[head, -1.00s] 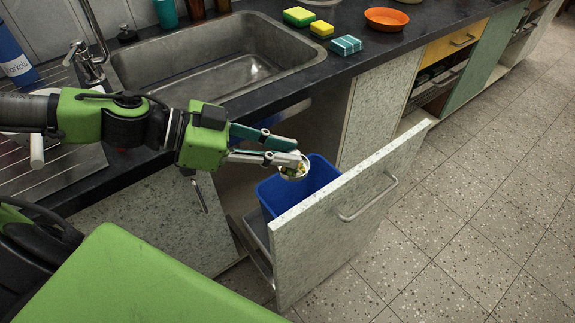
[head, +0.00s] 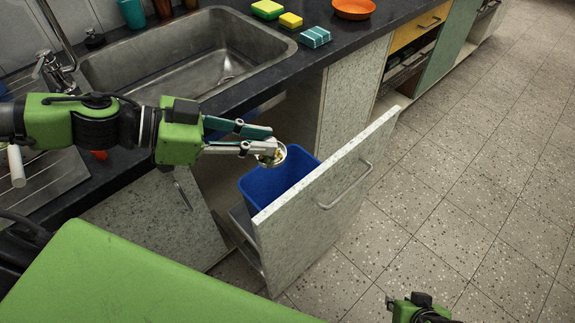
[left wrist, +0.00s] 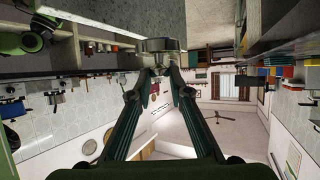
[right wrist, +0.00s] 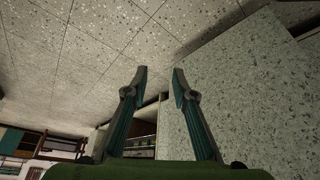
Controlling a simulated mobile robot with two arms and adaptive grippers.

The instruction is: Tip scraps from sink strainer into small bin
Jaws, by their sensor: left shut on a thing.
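The small metal sink strainer (head: 281,160) is held by my left gripper (head: 272,146), whose fingers are shut on its near side. Yellowish and green scraps show inside it. The strainer is above the left part of the blue bin (head: 262,186), which stands in the pulled-out cabinet drawer. I cannot tell its exact tilt. In the left wrist view the strainer (left wrist: 160,46) sits between the fingertips. The bin's inside is partly hidden by the strainer and drawer front. My right gripper (right wrist: 159,76) has its fingers apart with nothing between them.
The terrazzo drawer front (head: 325,185) stands right of the bin. The steel sink (head: 190,65) is behind, with sponges (head: 268,9) and an orange bowl (head: 353,8) on the dark counter. A terrazzo panel is close in the right wrist view (right wrist: 255,90). The floor to the right is clear.

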